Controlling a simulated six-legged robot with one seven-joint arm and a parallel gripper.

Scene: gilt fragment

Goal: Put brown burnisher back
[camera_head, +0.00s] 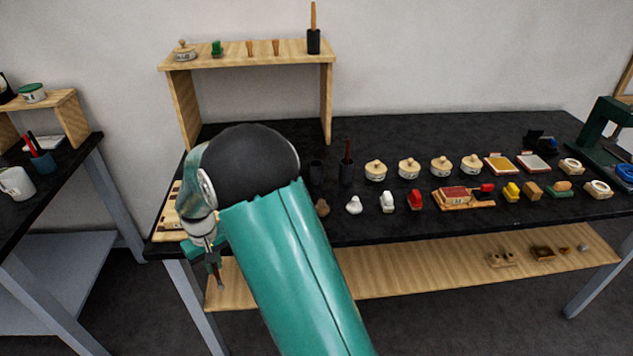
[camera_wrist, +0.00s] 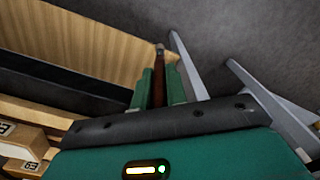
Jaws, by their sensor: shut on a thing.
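My gripper (camera_head: 214,258) is at the front left edge of the long black table, pointing down. In the wrist view its green fingers (camera_wrist: 159,88) are shut on a thin brown tool, the brown burnisher (camera_wrist: 158,70). The burnisher's end (camera_head: 220,283) shows below the fingers in the head view, in front of the table edge and over the lower shelf's left end. A wooden rack (camera_head: 170,213) with light blocks lies at the table's left end, partly hidden by my arm. Its labelled blocks (camera_wrist: 22,140) show at the wrist view's lower left.
Two dark cups (camera_head: 317,172) stand behind my arm, the right one holding a brown-handled tool (camera_head: 347,151). A raised wooden shelf (camera_head: 250,60) stands at the back left. Several small pots and stamps fill the table's right. A wooden lower shelf (camera_head: 400,281) runs beneath.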

